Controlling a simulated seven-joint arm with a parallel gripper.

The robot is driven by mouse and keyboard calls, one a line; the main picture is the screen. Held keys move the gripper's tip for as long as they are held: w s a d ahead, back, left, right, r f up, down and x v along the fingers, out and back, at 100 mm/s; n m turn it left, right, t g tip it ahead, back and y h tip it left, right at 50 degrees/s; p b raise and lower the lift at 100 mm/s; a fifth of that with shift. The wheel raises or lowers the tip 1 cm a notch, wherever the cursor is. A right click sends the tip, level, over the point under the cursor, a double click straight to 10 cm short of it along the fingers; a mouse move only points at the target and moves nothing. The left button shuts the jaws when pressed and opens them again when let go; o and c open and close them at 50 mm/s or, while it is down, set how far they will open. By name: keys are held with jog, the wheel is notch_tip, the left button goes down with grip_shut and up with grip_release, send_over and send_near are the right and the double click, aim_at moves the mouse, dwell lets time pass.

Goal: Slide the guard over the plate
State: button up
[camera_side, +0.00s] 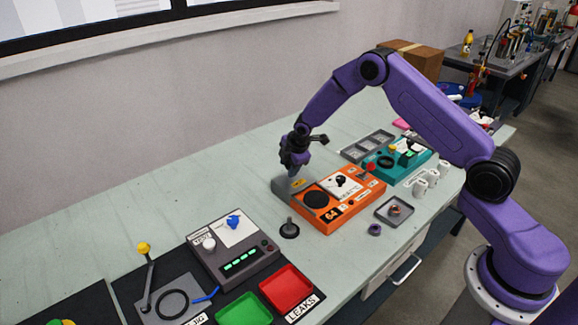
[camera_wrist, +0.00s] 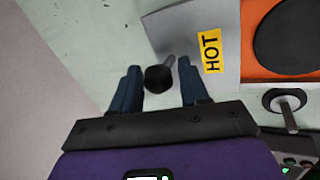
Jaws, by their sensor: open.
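The guard (camera_side: 283,190) is a grey metal piece at the left end of the orange unit (camera_side: 341,211). It also shows in the wrist view (camera_wrist: 186,28), with a yellow HOT label (camera_wrist: 211,51). The plate (camera_side: 316,199), a black disc on the orange unit, is uncovered beside the guard; it also shows in the wrist view (camera_wrist: 290,38). A black knob (camera_wrist: 157,79) on a short metal stem stands out from the guard's side. My gripper (camera_side: 294,171) is open above the guard; in the wrist view its fingers (camera_wrist: 159,88) stand apart on either side of the knob.
A teal unit (camera_side: 405,164) is to the right, and a small grey tray (camera_side: 395,211) is in front. The bench left of the guard is clear.

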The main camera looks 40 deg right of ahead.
jog(key=shift+w+f, duration=0.1)
jog(key=shift+f, duration=0.1)
grip_shut()
jog(key=shift+s, duration=5.25)
jog(key=shift+f, duration=0.1)
grip_release()
jog(key=v, duration=1.7)
jog(key=shift+r, duration=0.25)
